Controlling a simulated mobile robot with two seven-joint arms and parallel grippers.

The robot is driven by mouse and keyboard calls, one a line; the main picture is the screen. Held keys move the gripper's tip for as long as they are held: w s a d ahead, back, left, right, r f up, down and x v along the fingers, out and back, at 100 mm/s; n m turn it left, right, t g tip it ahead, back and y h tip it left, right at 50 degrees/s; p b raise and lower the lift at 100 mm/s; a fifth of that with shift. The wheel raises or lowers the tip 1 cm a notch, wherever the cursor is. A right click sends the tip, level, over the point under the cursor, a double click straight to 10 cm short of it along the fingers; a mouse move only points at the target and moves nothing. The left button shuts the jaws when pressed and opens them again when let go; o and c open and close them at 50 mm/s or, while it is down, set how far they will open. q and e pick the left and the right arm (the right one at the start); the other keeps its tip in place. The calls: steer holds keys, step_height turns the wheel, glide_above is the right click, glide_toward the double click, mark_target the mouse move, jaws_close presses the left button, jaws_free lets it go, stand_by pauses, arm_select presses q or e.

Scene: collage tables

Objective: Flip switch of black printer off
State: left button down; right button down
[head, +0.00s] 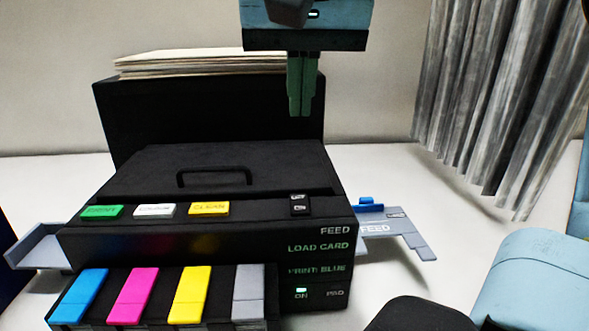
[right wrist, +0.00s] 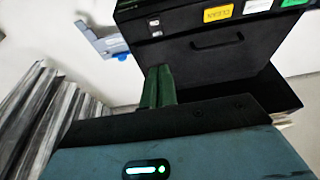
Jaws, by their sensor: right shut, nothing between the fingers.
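The black printer (head: 210,235) stands on the white table in the head view, and its top also shows in the right wrist view (right wrist: 250,60). A small black switch with white marks (head: 300,204) sits on the right of its top panel; it also shows in the right wrist view (right wrist: 154,27). My right gripper (head: 300,112) points down, shut and empty, above and behind the switch, in front of the raised back part. Its green fingers show in the right wrist view (right wrist: 159,70). My left gripper is out of view.
Green (head: 101,212), white (head: 154,211) and yellow (head: 209,208) buttons line the panel left of the switch. Several ink cartridges (head: 135,295) stand in front. A feed tray (head: 385,228) juts out right. Grey streaked sheets (head: 490,100) hang at the right. Paper (head: 200,63) lies on top.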

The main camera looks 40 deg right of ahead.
mark_target(297, 198)
steer(key=shift+s+a, duration=0.15)
steer(key=shift+s, duration=0.05)
steer(key=x, duration=1.3)
steer(key=shift+s+a+f+p, duration=0.1)
steer(key=shift+a+f+p, duration=0.05)
steer(key=shift+f+p, duration=0.3)
steer(key=shift+f, duration=0.15)
steer(key=shift+w+f+g+y+b, duration=0.25)
steer(key=shift+f+g+y+b, duration=0.15)
steer(key=shift+f+g+b, duration=0.1)
steer(key=shift+s+r, duration=0.15)
steer(key=shift+s, duration=0.05)
